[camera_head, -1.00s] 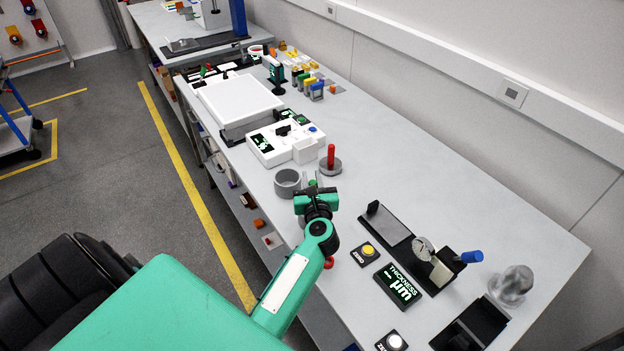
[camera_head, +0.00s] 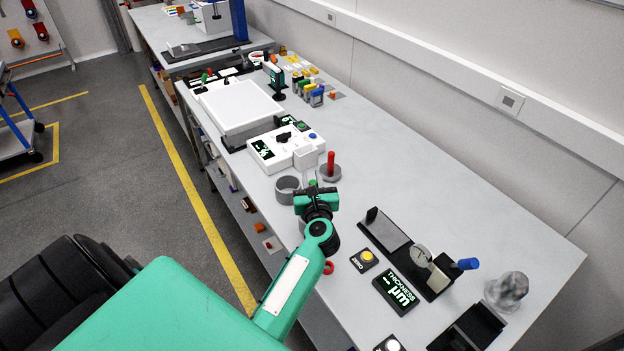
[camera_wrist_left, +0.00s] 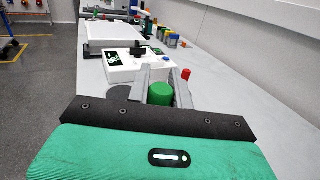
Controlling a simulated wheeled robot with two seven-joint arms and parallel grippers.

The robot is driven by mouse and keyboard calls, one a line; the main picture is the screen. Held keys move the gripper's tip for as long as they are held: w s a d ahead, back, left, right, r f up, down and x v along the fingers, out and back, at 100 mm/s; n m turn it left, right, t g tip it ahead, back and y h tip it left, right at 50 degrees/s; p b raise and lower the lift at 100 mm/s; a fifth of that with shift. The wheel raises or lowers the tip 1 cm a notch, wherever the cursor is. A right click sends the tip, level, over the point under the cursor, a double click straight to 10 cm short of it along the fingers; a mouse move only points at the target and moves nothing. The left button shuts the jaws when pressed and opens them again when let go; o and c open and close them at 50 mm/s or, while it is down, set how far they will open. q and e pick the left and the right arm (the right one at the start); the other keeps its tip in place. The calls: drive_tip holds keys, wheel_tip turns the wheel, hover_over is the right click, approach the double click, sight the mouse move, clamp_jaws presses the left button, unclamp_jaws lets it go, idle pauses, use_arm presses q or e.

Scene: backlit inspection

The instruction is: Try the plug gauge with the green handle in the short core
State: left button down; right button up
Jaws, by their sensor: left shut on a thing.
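My left gripper (camera_head: 316,193) is shut on the green handle (camera_head: 312,183) of a plug gauge. In the left wrist view the green handle (camera_wrist_left: 160,93) stands between the two grey fingers (camera_wrist_left: 159,80). The gauge's lower part is hidden by the gripper. A hollow grey core (camera_head: 288,190) stands on the bench just left of the gripper, apart from the handle; its edge shows as a dark round shape (camera_wrist_left: 119,93) in the left wrist view. I cannot tell whether it is the short core. My right gripper is not in view.
A red-handled gauge (camera_head: 331,168) stands close behind the gripper. A white device with buttons (camera_head: 285,148) lies farther back. A thickness display (camera_head: 397,290), yellow button (camera_head: 366,256) and dial stand (camera_head: 424,258) are at the front right. The bench (camera_head: 430,180) is clear along the wall side.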

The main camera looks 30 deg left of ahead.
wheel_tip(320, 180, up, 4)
drive_tip(key=p, duration=0.4)
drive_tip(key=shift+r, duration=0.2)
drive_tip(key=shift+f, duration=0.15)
